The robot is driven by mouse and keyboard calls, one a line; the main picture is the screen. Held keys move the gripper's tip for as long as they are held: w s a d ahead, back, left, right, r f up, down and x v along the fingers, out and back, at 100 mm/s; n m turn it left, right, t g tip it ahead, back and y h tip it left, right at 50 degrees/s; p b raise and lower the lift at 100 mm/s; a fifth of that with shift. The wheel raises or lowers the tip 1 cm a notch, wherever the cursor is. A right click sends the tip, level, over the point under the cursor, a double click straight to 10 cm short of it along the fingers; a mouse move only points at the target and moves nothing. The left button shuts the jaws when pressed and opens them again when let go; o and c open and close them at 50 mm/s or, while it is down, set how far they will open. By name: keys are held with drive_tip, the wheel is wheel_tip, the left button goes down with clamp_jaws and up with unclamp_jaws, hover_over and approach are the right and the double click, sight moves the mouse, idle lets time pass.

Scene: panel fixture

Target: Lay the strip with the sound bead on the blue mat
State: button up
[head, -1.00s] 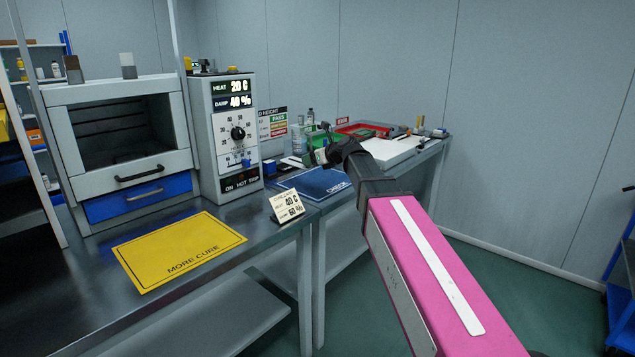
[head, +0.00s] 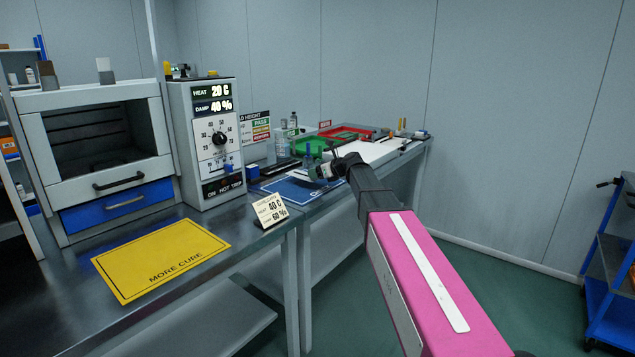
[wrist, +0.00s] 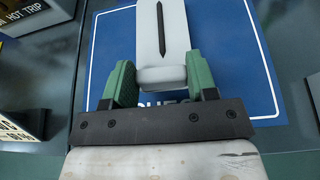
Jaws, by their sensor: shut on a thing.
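My gripper (wrist: 163,90) is shut on a pale strip (wrist: 150,45) that has a dark bead line along its middle. In the wrist view the strip points away from me, over the blue mat (wrist: 110,60), and covers part of the mat's lettering. I cannot tell whether the strip touches the mat or is just above it. In the head view my gripper (head: 318,170) is over the blue mat (head: 282,188), on the bench right of the control box. The strip is mostly hidden there by my gripper.
A yellow MORE CURE mat (head: 165,260) lies on the near bench. A small sign card (head: 269,210) stands near the blue mat. The control box (head: 208,140) is behind. Green (head: 305,148) and red (head: 345,133) trays and a white board (head: 375,150) are farther along the bench.

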drive_tip(key=shift+f, duration=1.85)
drive_tip(key=shift+f, duration=0.1)
drive_tip(key=o, duration=1.4)
drive_tip(key=shift+o, duration=0.2)
